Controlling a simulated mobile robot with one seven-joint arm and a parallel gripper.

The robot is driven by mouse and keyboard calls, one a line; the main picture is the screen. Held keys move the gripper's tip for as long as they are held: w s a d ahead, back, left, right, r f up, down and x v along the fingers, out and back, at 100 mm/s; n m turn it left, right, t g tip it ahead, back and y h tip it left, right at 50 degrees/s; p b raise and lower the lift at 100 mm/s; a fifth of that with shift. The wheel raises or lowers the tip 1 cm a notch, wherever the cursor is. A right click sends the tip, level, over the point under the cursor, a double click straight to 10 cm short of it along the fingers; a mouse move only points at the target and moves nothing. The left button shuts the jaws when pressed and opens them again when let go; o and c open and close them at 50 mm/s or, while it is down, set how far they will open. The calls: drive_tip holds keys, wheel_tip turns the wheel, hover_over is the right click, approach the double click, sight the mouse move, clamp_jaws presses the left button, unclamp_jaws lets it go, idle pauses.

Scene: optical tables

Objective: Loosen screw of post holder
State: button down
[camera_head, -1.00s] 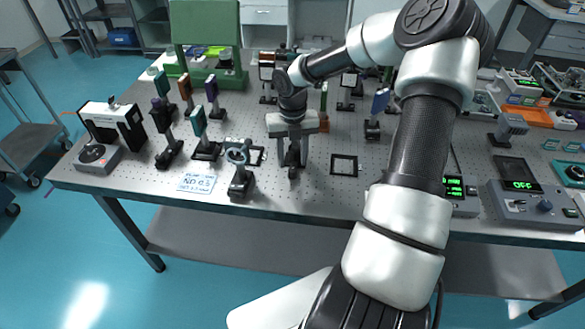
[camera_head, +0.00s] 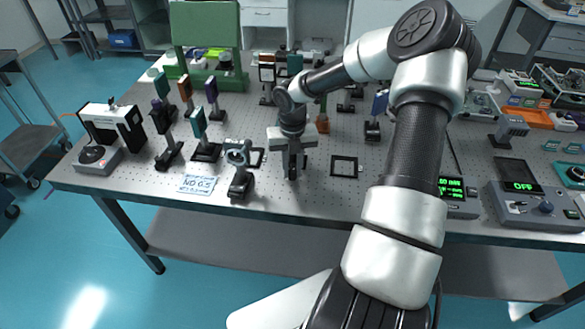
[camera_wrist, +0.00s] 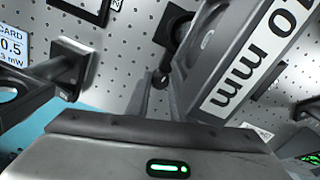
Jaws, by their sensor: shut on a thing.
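My gripper (camera_head: 292,177) points down at the near middle of the optical table (camera_head: 330,203). In the wrist view its two grey fingers (camera_wrist: 160,88) are close together, with a small dark screw knob (camera_wrist: 160,79) at their tips. A black post holder (camera_wrist: 178,22) stands just beyond the knob. A grey body (camera_wrist: 215,55) with a label ending in "0 mm" leans large across the upper right of the wrist view and hides part of that area. In the head view my gripper hides the screw and most of the post holder.
A flat black square frame (camera_head: 344,166) lies to the right. Several posted optics stand farther back. A controller (camera_head: 522,205) reads OFF at right.

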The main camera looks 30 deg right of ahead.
sight(292, 171)
drive_tip(key=m+p, duration=0.1)
drive_tip(key=m, duration=0.1)
drive_tip(key=shift+r+m, duration=0.15)
drive_tip(key=shift+m, duration=1.15)
drive_tip(key=c, duration=1.6)
unclamp_jaws()
drive_tip(key=shift+o, duration=0.2)
wheel_tip(292, 171, up, 17)
drive_tip(key=p, duration=0.1)
